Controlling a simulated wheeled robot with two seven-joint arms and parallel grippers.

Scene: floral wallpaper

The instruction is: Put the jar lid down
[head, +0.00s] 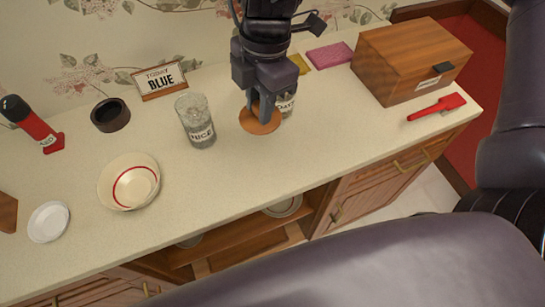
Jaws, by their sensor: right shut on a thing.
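My right gripper (262,108) reaches down from the top of the head view and is shut on the jar lid (258,122), a flat orange-brown disc. The lid is over the counter; I cannot tell whether it touches the surface. The OATS jar (287,103) stands right beside the gripper and is partly hidden by it, so its top does not show. A glass jar labelled RICE (199,124) stands to the left with no lid visible on it. My left gripper is not in view.
The pale counter (235,185) has free room in front of the lid.

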